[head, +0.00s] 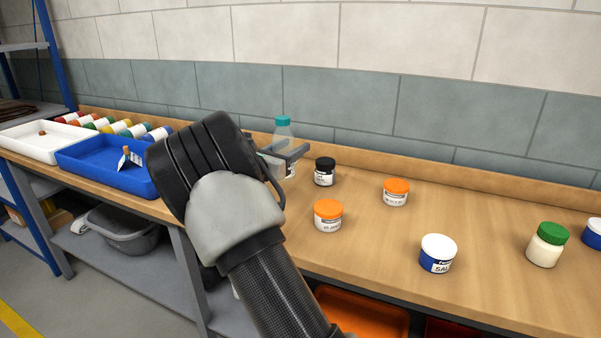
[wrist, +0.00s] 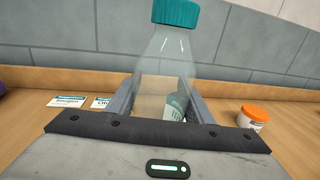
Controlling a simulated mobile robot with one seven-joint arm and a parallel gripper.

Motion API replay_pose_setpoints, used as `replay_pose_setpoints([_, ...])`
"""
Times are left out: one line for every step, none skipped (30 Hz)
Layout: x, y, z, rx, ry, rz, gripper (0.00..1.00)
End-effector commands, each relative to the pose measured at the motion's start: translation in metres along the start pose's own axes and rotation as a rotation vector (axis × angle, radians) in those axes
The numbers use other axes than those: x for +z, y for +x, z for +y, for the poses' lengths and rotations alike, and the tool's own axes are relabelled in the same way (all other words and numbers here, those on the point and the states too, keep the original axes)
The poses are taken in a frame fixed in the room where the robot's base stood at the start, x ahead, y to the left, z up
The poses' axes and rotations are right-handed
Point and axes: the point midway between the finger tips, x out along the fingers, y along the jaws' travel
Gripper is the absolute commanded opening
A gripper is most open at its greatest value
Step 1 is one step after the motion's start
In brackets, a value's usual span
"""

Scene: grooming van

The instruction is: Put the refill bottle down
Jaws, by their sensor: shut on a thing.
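The refill bottle (head: 283,131) is clear with a teal cap and stands upright near the back of the wooden bench. It also shows in the wrist view (wrist: 168,62), between the two fingers. My gripper (head: 290,152) is shut on the bottle's body.
A black-lidded jar (head: 325,172) stands just right of the bottle. Orange-lidded jars (head: 328,216) (head: 396,192), a white-lidded jar (head: 437,254) and a green-lidded jar (head: 547,245) stand farther right. A blue tray (head: 95,172) and a white tray (head: 30,148) lie left. Bare bench lies between the jars.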

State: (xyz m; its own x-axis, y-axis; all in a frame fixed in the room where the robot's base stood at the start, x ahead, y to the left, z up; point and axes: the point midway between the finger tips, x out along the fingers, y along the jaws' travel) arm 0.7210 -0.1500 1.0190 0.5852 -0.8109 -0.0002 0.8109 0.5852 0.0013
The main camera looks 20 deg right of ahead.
Motion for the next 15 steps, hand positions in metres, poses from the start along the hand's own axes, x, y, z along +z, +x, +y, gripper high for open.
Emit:
replay_pose_setpoints([-0.008,0.0,0.0,-0.001,-0.001,0.0,0.25])
replay_pose_setpoints([-0.01,0.0,0.0,-0.001,-0.001,0.0,0.25])
replay_pose_setpoints([-0.013,0.0,0.0,-0.001,0.0,0.0,0.25])
replay_pose_setpoints([-0.016,0.0,0.0,-0.001,0.0,0.0,0.25])
replay_pose_setpoints([-0.02,0.0,-0.001,-0.001,0.0,0.0,0.25])
replay_pose_setpoints([-0.027,0.0,-0.001,-0.001,-0.002,0.001,0.25])
replay_pose_setpoints([-0.032,0.0,-0.001,-0.001,-0.003,0.001,0.25])
replay_pose_setpoints([-0.037,0.0,-0.001,-0.001,-0.003,0.001,0.25])
replay_pose_setpoints([-0.045,0.0,-0.001,-0.001,-0.002,0.001,0.25])
replay_pose_setpoints([-0.05,0.001,-0.001,-0.001,-0.002,0.001,0.25])
replay_pose_setpoints([-0.054,0.001,-0.001,-0.001,-0.003,0.0,0.25])
replay_pose_setpoints([-0.057,0.001,-0.001,-0.001,-0.002,0.0,0.25])
replay_pose_setpoints([-0.059,0.001,-0.001,-0.001,0.0,-0.001,0.25])
replay_pose_setpoints([-0.059,0.001,-0.001,-0.001,0.001,-0.001,0.25])
replay_pose_setpoints([-0.058,0.001,-0.001,-0.001,0.002,-0.001,0.25])
